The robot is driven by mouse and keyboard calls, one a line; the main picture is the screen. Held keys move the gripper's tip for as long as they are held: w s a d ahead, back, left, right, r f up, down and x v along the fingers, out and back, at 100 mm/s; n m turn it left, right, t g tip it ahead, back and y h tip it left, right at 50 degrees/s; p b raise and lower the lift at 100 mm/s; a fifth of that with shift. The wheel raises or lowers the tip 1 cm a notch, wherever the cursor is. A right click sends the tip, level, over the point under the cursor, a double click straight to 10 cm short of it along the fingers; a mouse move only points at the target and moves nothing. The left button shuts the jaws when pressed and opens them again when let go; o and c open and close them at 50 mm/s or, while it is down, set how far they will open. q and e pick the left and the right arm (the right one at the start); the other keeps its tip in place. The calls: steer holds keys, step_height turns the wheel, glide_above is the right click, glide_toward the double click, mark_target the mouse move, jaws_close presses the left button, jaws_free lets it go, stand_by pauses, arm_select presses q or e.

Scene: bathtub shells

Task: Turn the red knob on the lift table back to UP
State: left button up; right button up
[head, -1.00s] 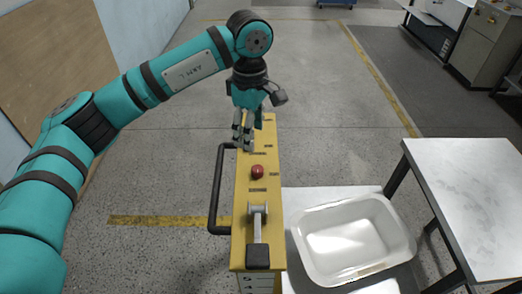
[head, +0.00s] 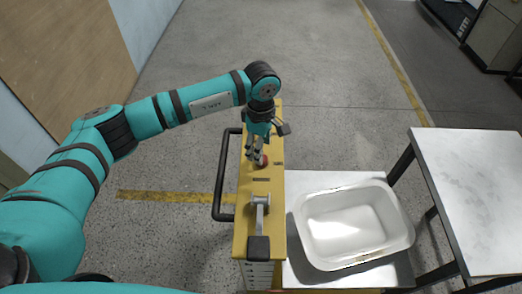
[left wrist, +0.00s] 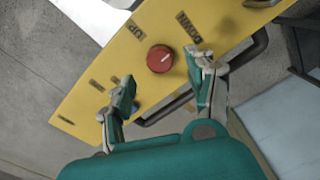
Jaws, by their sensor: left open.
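The red knob (head: 264,161) sits on the yellow top of the lift table's control column (head: 245,225). In the left wrist view the knob (left wrist: 160,58) is round, with a short white mark on its face slanting to the upper right. Dark labels stand near it; one reads like DOWN (left wrist: 188,27), another like UP (left wrist: 135,29). My left gripper (head: 256,156) is open and close over the knob. In the left wrist view its fingertips (left wrist: 162,72) are spread either side of the knob's near edge; contact cannot be told. My right gripper is out of view.
A grey lever with a black end (head: 259,247) stands on the column nearer me. A black rail (head: 220,180) runs along its left side. A white tub (head: 350,222) rests on the white platform to the right. A marble-topped table (head: 475,190) stands further right.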

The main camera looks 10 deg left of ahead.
arm_select(q)
step_height(320, 180, down, 4)
steer(key=shift+s+r+p, duration=0.1)
steer(key=shift+r+p, duration=0.15)
steer(key=shift+p, duration=0.2)
steer(key=shift+f, duration=0.4)
steer(key=c, duration=1.1)
steer(key=shift+c, duration=0.2)
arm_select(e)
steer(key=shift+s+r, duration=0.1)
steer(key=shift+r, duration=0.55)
